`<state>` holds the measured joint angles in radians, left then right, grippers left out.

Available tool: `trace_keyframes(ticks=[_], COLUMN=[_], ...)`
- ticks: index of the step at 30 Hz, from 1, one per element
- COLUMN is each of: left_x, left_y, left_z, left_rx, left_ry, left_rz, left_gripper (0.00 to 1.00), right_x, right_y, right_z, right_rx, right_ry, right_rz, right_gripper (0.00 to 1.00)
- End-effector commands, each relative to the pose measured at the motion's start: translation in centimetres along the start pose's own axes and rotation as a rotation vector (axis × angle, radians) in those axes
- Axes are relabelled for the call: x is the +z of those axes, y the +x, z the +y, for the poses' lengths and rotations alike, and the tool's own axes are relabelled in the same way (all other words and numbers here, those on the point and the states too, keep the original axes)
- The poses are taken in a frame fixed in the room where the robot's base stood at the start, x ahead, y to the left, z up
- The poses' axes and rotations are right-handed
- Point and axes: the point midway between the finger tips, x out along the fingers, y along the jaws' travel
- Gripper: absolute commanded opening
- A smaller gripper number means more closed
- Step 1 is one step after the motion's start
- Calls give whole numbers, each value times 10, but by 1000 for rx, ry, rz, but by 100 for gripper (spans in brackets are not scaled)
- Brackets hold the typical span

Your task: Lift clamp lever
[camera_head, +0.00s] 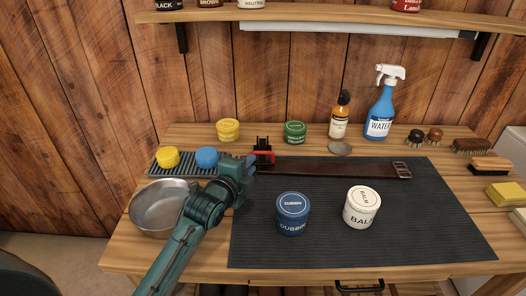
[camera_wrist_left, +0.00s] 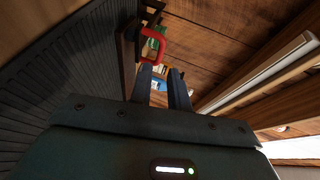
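A black clamp (camera_head: 263,143) with a red lever (camera_head: 264,158) stands at the back left edge of the dark mat. It sits over the left end of a brown leather strap (camera_head: 330,167). The red lever also shows as a loop in the left wrist view (camera_wrist_left: 153,60), just beyond my fingertips. My left gripper (camera_head: 252,161) is immediately left of the lever. In the left wrist view its two fingers (camera_wrist_left: 160,72) are apart with nothing seen between them. Whether a fingertip touches the lever I cannot tell. My right gripper is not in view.
A metal bowl (camera_head: 158,209) is beside my left arm. Yellow (camera_head: 168,157) and blue (camera_head: 207,157) round items sit on a ribbed mat behind it. A blue dubbin tin (camera_head: 292,215) and white balm tin (camera_head: 361,208) stand on the dark mat (camera_head: 420,225). Bottles and brushes stand behind and right.

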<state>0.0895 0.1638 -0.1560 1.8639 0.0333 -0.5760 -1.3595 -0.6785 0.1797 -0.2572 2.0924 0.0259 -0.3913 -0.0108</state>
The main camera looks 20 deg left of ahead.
Motion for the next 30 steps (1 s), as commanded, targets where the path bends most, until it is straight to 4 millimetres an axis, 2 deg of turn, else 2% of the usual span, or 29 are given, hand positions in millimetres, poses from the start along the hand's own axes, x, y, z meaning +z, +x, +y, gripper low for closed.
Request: trace_keyframes(ticks=[1, 6, 12, 18, 26, 30], left_x=[0, 0, 0, 0, 0, 0], left_y=[12, 46, 74, 85, 86, 86], left_z=[-1, -1, 0, -1, 0, 0], left_rx=[-1, -1, -1, -1, 0, 0], left_ry=[-3, -2, -2, -1, 0, 0], left_rz=[0, 0, 1, 0, 0, 0], left_gripper=[18, 18, 18, 18, 18, 9], right_x=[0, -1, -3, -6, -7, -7], right_y=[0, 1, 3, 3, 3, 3], right_z=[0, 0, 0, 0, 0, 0], right_rx=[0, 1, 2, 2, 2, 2], right_ry=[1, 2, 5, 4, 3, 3], right_rz=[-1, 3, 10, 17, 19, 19], right_gripper=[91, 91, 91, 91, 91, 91])
